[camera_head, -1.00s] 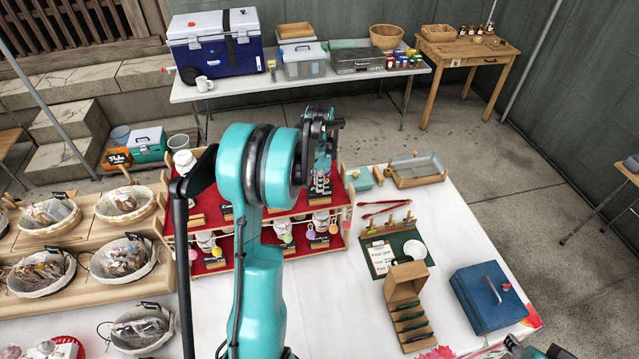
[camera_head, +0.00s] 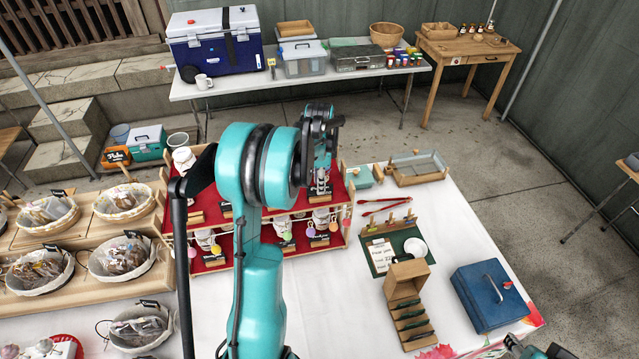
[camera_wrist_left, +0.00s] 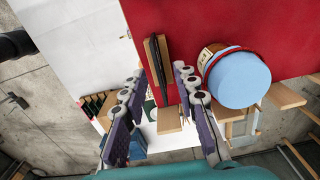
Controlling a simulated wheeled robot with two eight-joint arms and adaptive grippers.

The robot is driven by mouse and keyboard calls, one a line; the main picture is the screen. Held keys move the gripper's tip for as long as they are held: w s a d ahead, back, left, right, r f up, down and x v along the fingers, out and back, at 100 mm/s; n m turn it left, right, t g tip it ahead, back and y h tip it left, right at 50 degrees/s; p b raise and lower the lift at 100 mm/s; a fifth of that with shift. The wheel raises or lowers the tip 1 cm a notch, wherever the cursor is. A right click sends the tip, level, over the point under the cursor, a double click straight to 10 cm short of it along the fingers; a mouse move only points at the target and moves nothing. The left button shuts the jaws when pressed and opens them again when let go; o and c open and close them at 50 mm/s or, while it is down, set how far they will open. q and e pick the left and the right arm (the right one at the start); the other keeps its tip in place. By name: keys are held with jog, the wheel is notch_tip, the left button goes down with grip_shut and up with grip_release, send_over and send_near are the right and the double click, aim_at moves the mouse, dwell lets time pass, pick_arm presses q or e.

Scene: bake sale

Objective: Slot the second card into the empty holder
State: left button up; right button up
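My left gripper (camera_head: 322,165) is over the right end of the two-tier red shelf (camera_head: 215,262). In the left wrist view its two fingers (camera_wrist_left: 159,78) are apart, with nothing gripped between them. A dark card (camera_wrist_left: 154,62) stands edge-on in a wooden holder (camera_wrist_left: 151,44) on the red upper tier, just beyond the fingertips. Another wooden block (camera_wrist_left: 170,121) shows lower down between the fingers; I see no card in it. A wooden rack (camera_head: 405,272) with several dark cards stands on the white table. My right gripper (camera_head: 535,350) is only partly visible at the bottom right edge.
A blue-lidded jar (camera_wrist_left: 239,79) stands close to the right finger in the wrist view. A blue cash box (camera_head: 490,297), red tongs (camera_head: 385,205) and a green board (camera_head: 378,262) lie to the right. Bare tablecloth lies between shelf and rack.

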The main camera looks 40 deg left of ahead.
pick_arm(q)
notch_tip(320, 180, up, 11)
jog(key=shift+r, duration=0.2)
dwell(0.6)
